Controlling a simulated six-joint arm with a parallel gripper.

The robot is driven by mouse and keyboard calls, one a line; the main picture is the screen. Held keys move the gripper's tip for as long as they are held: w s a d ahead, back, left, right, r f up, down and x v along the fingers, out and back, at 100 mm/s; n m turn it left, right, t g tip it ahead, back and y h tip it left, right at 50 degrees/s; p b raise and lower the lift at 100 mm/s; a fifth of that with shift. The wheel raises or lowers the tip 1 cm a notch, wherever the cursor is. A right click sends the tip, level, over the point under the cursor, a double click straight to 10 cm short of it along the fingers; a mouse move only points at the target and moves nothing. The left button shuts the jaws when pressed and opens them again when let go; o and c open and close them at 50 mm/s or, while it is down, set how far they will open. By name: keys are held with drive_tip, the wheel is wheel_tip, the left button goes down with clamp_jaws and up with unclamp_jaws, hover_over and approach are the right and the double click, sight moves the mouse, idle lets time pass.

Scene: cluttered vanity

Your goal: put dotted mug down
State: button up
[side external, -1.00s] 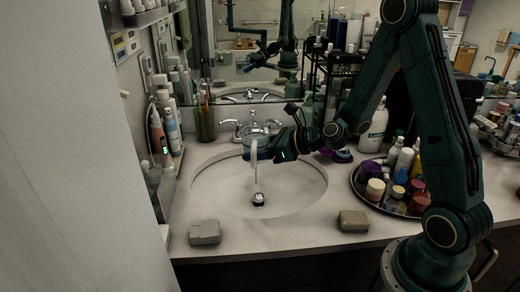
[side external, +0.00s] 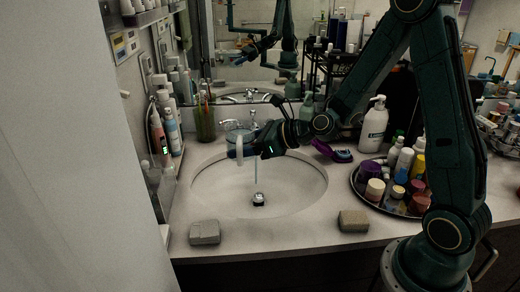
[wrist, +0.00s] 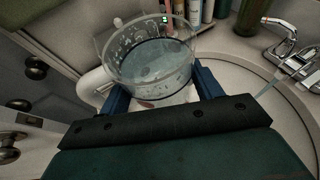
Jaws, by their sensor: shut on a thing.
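The dotted mug (wrist: 150,62) is a clear, glassy cup with small marks around its wall and a pale handle (wrist: 93,80) to the left in the wrist view. My gripper (wrist: 163,92) is shut on it, with blue fingers on either side. In the side external view the mug (side external: 233,128) is small and partly hidden by my gripper (side external: 249,146). It is held above the back left part of the sink, left of the faucet. Its underside is hard to make out.
The sink basin (side external: 290,190) lies below, with a thin water stream (side external: 257,175) falling from the faucet (wrist: 288,52). Bottles (side external: 172,130) and a green tumbler (side external: 205,124) line the left and back. Soap blocks (side external: 205,232) sit in front. A full round tray (side external: 358,194) stands right.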

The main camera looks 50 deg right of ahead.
drive_tip(key=s+a+r+n+g+y, duration=0.1)
drive_tip(key=a, duration=0.1)
drive_tip(key=s+a+n+g+y, duration=0.1)
drive_tip(key=a+n, duration=0.1)
drive_tip(key=s+a+r+n+g+y, duration=0.1)
drive_tip(key=a+y, duration=0.1)
drive_tip(key=shift+r+n, duration=0.3)
drive_tip(key=s+a+r+n+g+y, duration=0.3)
drive_tip(key=s+n+g, duration=0.2)
drive_tip(key=shift+s+a+r+y, duration=0.2)
drive_tip(key=shift+s+a+y, duration=0.1)
drive_tip(key=shift+s+a, duration=0.1)
hover_over(247, 235)
wheel_tip(247, 235, down, 16)
drive_tip(key=shift+w+f, duration=0.1)
drive_tip(key=shift+f, duration=0.05)
drive_tip(key=shift+f, duration=0.1)
drive_tip(key=shift+f, duration=1.8)
drive_tip(key=shift+f, duration=0.1)
